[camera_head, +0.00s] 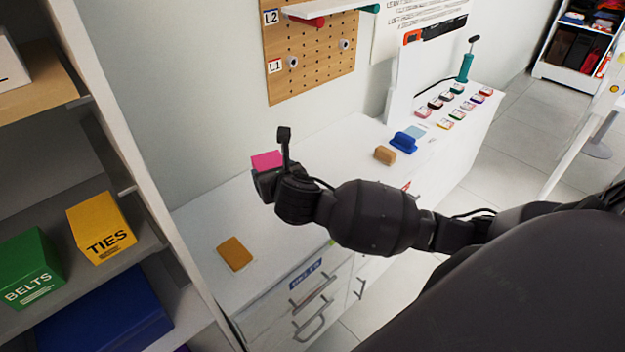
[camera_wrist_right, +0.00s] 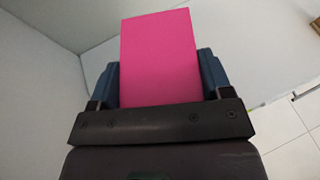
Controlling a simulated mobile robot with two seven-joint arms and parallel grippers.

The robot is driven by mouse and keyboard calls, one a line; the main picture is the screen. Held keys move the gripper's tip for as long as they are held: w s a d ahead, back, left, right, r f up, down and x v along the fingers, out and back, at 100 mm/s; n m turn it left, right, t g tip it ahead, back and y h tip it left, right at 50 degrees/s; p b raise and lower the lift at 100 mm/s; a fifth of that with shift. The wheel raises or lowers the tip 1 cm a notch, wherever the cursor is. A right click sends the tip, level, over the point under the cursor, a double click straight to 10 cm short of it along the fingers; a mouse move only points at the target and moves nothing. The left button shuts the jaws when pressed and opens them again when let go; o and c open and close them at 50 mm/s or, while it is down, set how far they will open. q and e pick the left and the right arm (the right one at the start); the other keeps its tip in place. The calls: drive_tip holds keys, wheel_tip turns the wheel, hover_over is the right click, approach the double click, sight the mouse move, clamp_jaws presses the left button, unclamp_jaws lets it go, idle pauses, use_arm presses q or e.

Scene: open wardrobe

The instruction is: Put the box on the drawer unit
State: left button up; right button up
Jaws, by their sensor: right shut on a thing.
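A pink box (camera_head: 266,160) is in my right gripper (camera_head: 268,176), which holds it above the white drawer unit (camera_head: 290,262). In the right wrist view the pink box (camera_wrist_right: 160,58) stands between the two fingers of the right gripper (camera_wrist_right: 158,82), which are shut on it. In the head view the arm and gripper hide part of the box and part of the unit's top. The gap between the box and the unit's top is hard to judge. My left gripper is not in view.
An orange-brown block (camera_head: 234,253) lies on the unit's top near the wardrobe. A tan block (camera_head: 385,155), a blue object (camera_head: 404,142) and several small coloured items stand further right. Open wardrobe shelves at left hold a green BELTS box (camera_head: 30,268) and yellow TIES box (camera_head: 100,228).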

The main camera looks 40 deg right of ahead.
drive_tip(key=shift+w+d+f, duration=0.1)
drive_tip(key=shift+w+d, duration=0.5)
drive_tip(key=shift+w, duration=0.1)
drive_tip(key=shift+w+d+f+m+h, duration=0.15)
drive_tip(key=shift+w+f+m+h, duration=0.05)
drive_tip(key=shift+f+m+h, duration=0.1)
drive_tip(key=b, duration=0.3)
hover_over(283, 232)
wheel_tip(283, 232, down, 15)
drive_tip(key=shift+f, duration=0.15)
wheel_tip(283, 232, down, 4)
drive_tip(key=shift+f+b, duration=0.1)
drive_tip(key=shift+b, duration=0.35)
drive_tip(key=o, duration=0.9)
drive_tip(key=shift+f, duration=0.1)
drive_tip(key=shift+o, duration=0.4)
